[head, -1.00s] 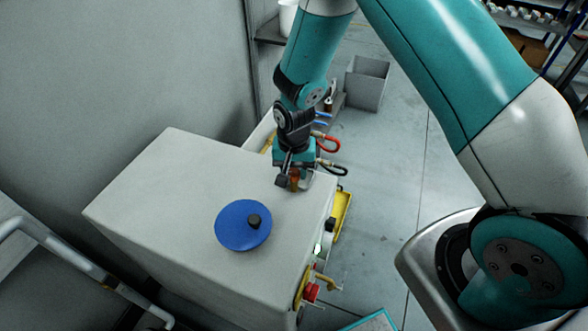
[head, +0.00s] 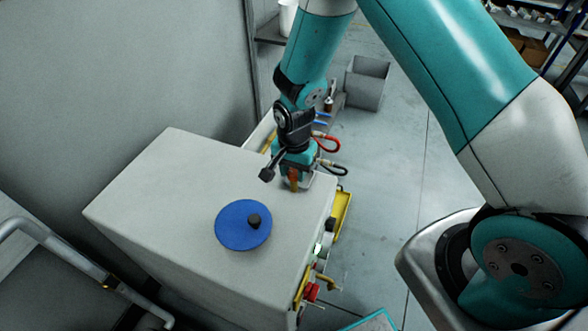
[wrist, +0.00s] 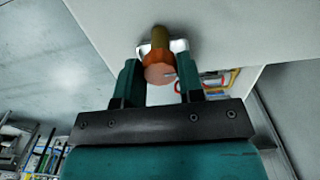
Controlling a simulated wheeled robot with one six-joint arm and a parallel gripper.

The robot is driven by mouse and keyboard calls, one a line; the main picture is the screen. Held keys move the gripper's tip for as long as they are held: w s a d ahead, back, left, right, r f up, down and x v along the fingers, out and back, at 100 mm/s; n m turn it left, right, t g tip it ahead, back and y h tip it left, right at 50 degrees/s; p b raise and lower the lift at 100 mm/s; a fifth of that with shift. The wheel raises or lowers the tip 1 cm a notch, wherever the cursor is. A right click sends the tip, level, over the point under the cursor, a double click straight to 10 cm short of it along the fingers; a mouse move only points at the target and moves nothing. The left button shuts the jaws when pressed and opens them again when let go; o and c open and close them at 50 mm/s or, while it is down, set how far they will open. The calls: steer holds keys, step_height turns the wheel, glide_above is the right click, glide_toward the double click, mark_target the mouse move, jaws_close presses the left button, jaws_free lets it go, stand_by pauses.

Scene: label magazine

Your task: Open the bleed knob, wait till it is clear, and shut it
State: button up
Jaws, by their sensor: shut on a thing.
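The bleed knob (wrist: 158,72) is an orange piece with a pale end face on a brownish stem, set on a pale plate (wrist: 178,46). In the wrist view it sits between the two dark teal fingers of my gripper (wrist: 160,80), which is shut on it. In the head view my gripper (head: 296,180) points down at the far right corner of the white cabinet's top. A bit of the orange knob (head: 294,182) shows there, partly hidden by the gripper. I cannot see any fluid or tell whether it is clear.
The white cabinet (head: 180,190) carries a blue disc with a black knob (head: 240,226). Its right side has a yellow part (head: 342,212), a small bright light (head: 318,249) and a red part (head: 311,292). Red and black hoses lie behind the gripper. A grey bin (head: 367,85) stands beyond; floor is clear right.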

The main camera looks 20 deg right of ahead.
mark_target(294, 172)
steer(key=shift+w+r, duration=0.1)
steer(key=o, duration=0.9)
step_height(294, 172, up, 17)
steer(key=shift+r, duration=0.2)
steer(key=s+a+r+n+y, duration=0.1)
steer(key=s+r+n, duration=0.3)
steer(key=s, duration=0.3)
steer(key=s+a+r+n+y, duration=0.1)
steer(key=s+a+r+n, duration=0.1)
steer(key=s+r+n, duration=0.2)
steer(key=s+a+r+n+y, duration=0.1)
steer(key=s+r+n, duration=0.3)
steer(key=s+n, duration=0.4)
steer(key=shift+s+a+r+y, duration=0.1)
steer(key=shift+s+a+y, duration=0.15)
steer(key=shift+s, duration=0.55)
steer(key=shift+s+a+r+y, duration=0.15)
steer(key=shift+s+y, duration=0.2)
steer(key=shift+s, duration=0.45)
